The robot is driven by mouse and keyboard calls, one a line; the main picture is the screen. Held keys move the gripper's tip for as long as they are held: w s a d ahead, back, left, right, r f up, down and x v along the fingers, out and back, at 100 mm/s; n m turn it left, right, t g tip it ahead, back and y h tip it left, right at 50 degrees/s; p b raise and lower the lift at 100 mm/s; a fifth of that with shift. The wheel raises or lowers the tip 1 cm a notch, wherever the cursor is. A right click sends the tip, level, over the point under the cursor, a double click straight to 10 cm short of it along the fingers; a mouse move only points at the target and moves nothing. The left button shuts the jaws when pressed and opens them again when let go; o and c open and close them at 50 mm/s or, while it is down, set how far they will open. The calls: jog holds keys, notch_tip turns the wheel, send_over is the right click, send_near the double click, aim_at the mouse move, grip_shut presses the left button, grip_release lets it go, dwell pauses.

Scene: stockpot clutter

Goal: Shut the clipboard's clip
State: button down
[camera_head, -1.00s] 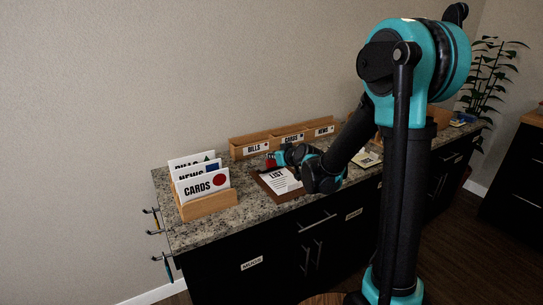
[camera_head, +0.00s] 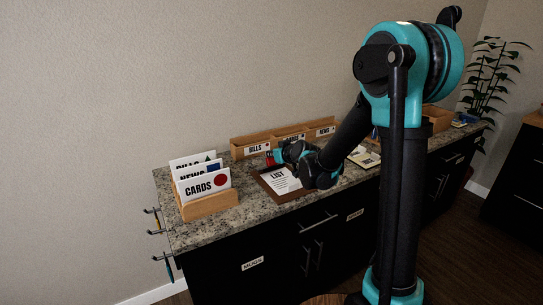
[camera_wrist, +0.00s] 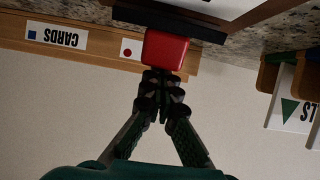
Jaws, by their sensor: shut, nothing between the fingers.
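The brown clipboard (camera_head: 268,186) lies on the granite counter with a white LIST sheet (camera_head: 281,180) on it. Its clip is at the far end: a red lever (camera_wrist: 166,50) on a black bar (camera_wrist: 168,21) in the wrist view. The lever shows as a small red patch (camera_head: 270,159) in the head view. My gripper (camera_wrist: 161,80) is shut and empty, its fingertips right at the lever's edge; I cannot tell whether they touch it. The head view shows my gripper (camera_head: 277,156) beside the clip. The lever's exact angle is unclear.
Labelled wooden bins (camera_head: 290,136) stand behind the clipboard along the wall. A wooden holder (camera_head: 209,204) with upright cards is to the left; cards also show at the wrist view's right (camera_wrist: 297,100). A paper item (camera_head: 364,157) lies on the counter to the right.

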notch_tip(320, 180, up, 4)
jog(key=shift+w+f, duration=0.1)
jog(key=shift+f, duration=0.15)
jog(key=s+d, duration=0.5)
jog(key=s, duration=0.2)
jog(key=shift+s+r, duration=0.25)
jog(key=shift+r, duration=0.2)
